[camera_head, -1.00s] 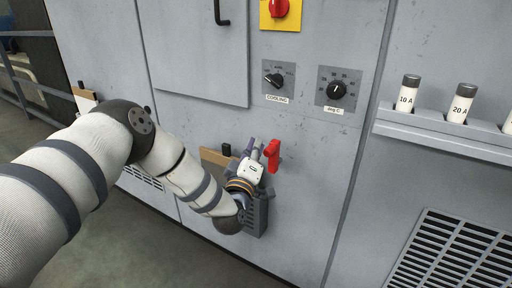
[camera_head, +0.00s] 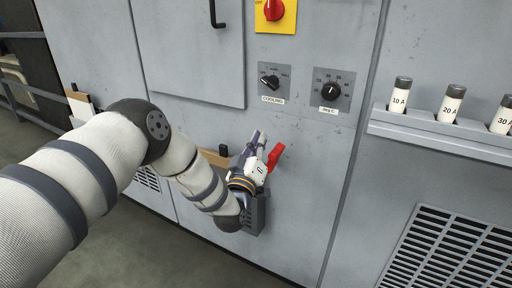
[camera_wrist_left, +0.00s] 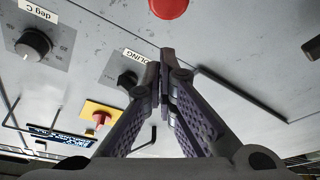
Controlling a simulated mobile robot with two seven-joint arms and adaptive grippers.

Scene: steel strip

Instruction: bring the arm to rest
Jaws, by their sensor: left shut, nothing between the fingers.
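My left arm comes in from the left, and its gripper (camera_head: 259,135) is beside a red lever handle (camera_head: 275,156) low on the grey cabinet front. The fingers point up the panel and look clear of the handle, though the gripper's white body overlaps it in the head view. In the left wrist view the gripper (camera_wrist_left: 165,58) is shut, its fingertips together with nothing between them. A round red part (camera_wrist_left: 168,8) shows at the top edge there. My right gripper is not in view.
The cabinet carries a COOLING knob (camera_head: 269,82), a deg C knob (camera_head: 331,91) and a red knob on a yellow plate (camera_head: 276,14). At right is a shelf (camera_head: 440,133) of fuses above a vent grille (camera_head: 450,250). Open floor (camera_head: 150,245) lies at lower left.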

